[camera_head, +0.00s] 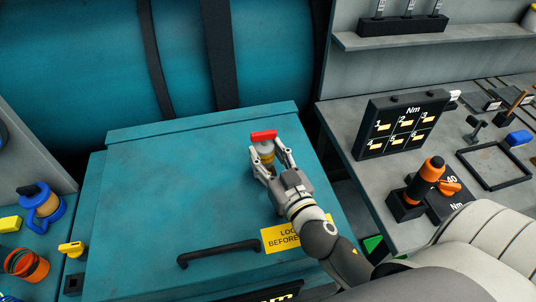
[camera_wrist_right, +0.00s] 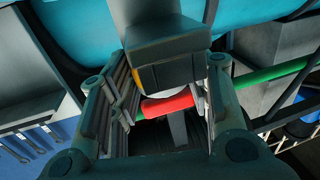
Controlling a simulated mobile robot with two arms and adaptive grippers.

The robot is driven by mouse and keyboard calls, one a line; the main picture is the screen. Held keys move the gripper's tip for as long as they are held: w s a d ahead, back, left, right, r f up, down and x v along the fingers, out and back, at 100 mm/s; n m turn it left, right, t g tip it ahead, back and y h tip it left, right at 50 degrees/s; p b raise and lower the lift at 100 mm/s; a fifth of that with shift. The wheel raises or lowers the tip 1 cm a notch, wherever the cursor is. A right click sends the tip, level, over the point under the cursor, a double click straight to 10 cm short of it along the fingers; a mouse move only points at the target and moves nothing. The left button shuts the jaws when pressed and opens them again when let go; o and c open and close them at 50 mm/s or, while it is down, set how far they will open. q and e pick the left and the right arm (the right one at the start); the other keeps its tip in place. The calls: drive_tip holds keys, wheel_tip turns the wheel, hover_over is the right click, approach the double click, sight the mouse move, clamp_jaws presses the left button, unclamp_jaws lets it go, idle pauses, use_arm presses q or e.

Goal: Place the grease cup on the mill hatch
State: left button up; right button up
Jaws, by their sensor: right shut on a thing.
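The mill hatch (camera_head: 165,180) is a teal lid with a black handle (camera_head: 218,252) and a yellow warning label (camera_head: 283,234). My right gripper (camera_head: 267,164) is over its upper right part, shut on the grease cup (camera_head: 265,136). The cup has a red top bar and a pale body with a yellowish band, partly hidden by the fingers. In the right wrist view the red part (camera_wrist_right: 168,103) shows between the fingers of the gripper (camera_wrist_right: 165,110). I cannot tell whether the cup touches the hatch. My left gripper is out of view.
A grey bench on the right holds a torque board (camera_head: 401,124), an orange-and-black tool (camera_head: 428,174) and a black frame (camera_head: 494,164). On the left are a blue clamp-like item (camera_head: 42,207), a yellow item (camera_head: 72,248) and an orange ring (camera_head: 26,265). The hatch's left half is clear.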

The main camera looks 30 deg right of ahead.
drive_tip(key=shift+f+b, duration=0.35)
drive_tip(key=shift+s, duration=0.1)
drive_tip(key=o, duration=1.3)
drive_tip(key=shift+f, duration=0.15)
